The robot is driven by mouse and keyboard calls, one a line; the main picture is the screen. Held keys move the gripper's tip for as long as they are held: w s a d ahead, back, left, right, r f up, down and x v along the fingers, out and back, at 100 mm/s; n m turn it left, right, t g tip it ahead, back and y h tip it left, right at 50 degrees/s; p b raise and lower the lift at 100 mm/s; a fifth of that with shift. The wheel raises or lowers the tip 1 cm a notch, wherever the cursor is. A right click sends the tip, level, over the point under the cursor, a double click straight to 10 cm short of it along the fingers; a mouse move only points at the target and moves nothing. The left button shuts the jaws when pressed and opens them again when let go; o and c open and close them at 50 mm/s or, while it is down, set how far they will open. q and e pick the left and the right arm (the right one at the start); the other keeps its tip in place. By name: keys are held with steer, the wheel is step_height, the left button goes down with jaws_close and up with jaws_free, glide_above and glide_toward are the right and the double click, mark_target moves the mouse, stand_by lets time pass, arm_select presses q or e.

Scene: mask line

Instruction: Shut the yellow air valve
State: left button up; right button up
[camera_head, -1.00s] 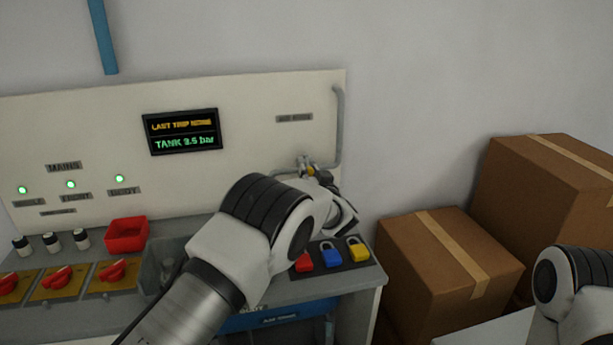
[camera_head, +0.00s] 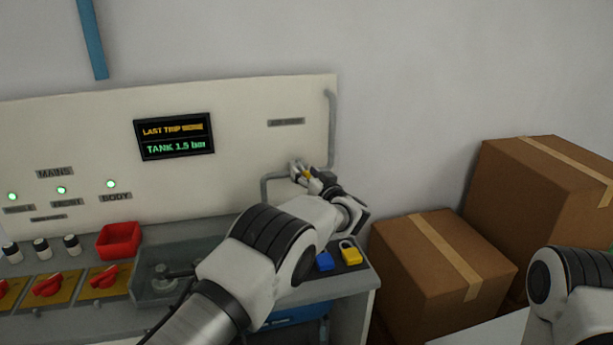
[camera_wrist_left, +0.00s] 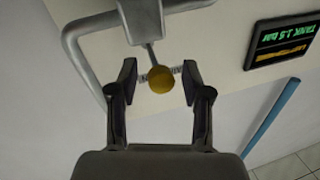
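The yellow air valve (camera_head: 307,174) is on the grey pipe (camera_head: 331,130) on the cream panel, partly hidden by my left gripper in the head view. In the left wrist view its round yellow knob (camera_wrist_left: 161,79) sits between the two fingertips. My left gripper (camera_wrist_left: 160,82) is open around the knob, with a gap on each side; it also shows in the head view (camera_head: 325,183). My right gripper is out of view; only part of the right arm shows at the lower right.
A display (camera_head: 174,137) reads TANK 1.5 bar. Below are a red bin (camera_head: 119,241), red rotary switches (camera_head: 46,285), a grey tray (camera_head: 146,286), and blue (camera_head: 324,261) and yellow padlocks (camera_head: 350,252). Cardboard boxes (camera_head: 440,265) stand at right.

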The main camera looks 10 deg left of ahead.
arm_select(q)
step_height(320, 180, up, 10)
steer(key=shift+f, duration=0.1)
stand_by(0.4)
